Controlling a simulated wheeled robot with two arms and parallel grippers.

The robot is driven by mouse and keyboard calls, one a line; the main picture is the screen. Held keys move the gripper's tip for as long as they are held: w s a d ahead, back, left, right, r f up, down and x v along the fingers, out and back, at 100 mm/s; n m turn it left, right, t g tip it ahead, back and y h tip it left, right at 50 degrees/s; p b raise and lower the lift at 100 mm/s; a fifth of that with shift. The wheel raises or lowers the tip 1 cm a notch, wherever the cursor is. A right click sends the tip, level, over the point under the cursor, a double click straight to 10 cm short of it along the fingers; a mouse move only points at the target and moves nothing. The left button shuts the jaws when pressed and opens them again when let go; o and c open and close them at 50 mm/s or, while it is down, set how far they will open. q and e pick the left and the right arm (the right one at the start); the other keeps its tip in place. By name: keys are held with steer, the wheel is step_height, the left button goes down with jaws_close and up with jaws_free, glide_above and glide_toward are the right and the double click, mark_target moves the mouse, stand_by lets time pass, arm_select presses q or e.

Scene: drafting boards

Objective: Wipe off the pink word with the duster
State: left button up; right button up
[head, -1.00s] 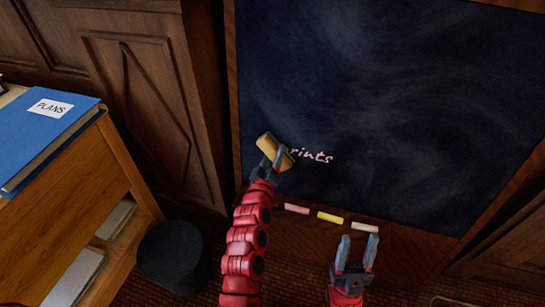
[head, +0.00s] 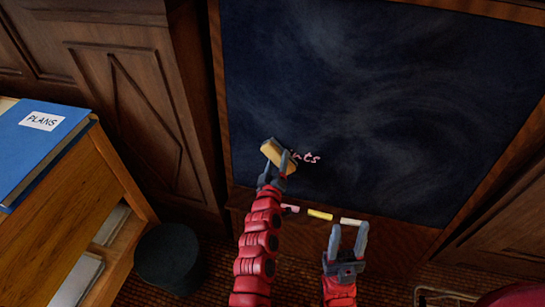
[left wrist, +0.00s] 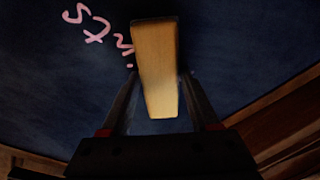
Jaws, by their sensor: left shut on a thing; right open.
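The pink word (head: 307,158) is on the dark chalkboard (head: 350,90); its last letters show to the right of the duster, and any letters behind the duster are hidden. The duster (head: 272,152) is a tan block, held against or very close to the board. My left gripper (head: 276,170) is shut on the duster. In the left wrist view the duster (left wrist: 157,70) sits between the fingers, with pink letters (left wrist: 97,30) beside its upper left.
Pink, yellow (head: 320,214) and white (head: 351,222) chalks lie on the ledge under the board. A wooden desk (head: 80,190) with a blue PLANS binder (head: 35,140) stands at the left.

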mark_target(321, 160)
arm_select(q)
steer(key=shift+s+d+p, duration=0.15)
steer(key=shift+d+p, duration=0.2)
steer(key=shift+d, duration=0.25)
steer(key=shift+s+d+p, duration=0.15)
steer(key=shift+d+p, duration=0.15)
steer(key=shift+d, duration=0.3)
steer(key=shift+s+d+r+p, duration=0.1)
steer(key=shift+s+d+p, duration=0.05)
steer(key=shift+d+p, duration=0.3)
steer(key=shift+s+d+r+p, duration=0.1)
steer(key=shift+s+d+p, duration=0.05)
steer(key=shift+d+p, duration=0.2)
steer(key=shift+s+d+f+p, duration=0.1)
steer(key=shift+s+d+p, duration=0.2)
steer(key=shift+d, duration=0.5)
steer(key=shift+s+d+p, duration=0.2)
steer(key=shift+d+p, duration=0.2)
steer(key=shift+d, duration=0.4)
steer(key=shift+s+d+f+p, duration=0.1)
steer(key=shift+s+d+p, duration=0.1)
steer(key=shift+d, duration=0.5)
steer(key=shift+s+d+p, duration=0.15)
steer(key=shift+s+d, duration=0.05)
steer(key=shift+d, duration=0.45)
steer(key=shift+s+d, duration=0.2)
steer(key=shift+d, duration=0.4)
steer(key=shift+s+d, duration=0.2)
steer(key=shift+d, duration=0.4)
steer(key=shift+s, duration=0.1)
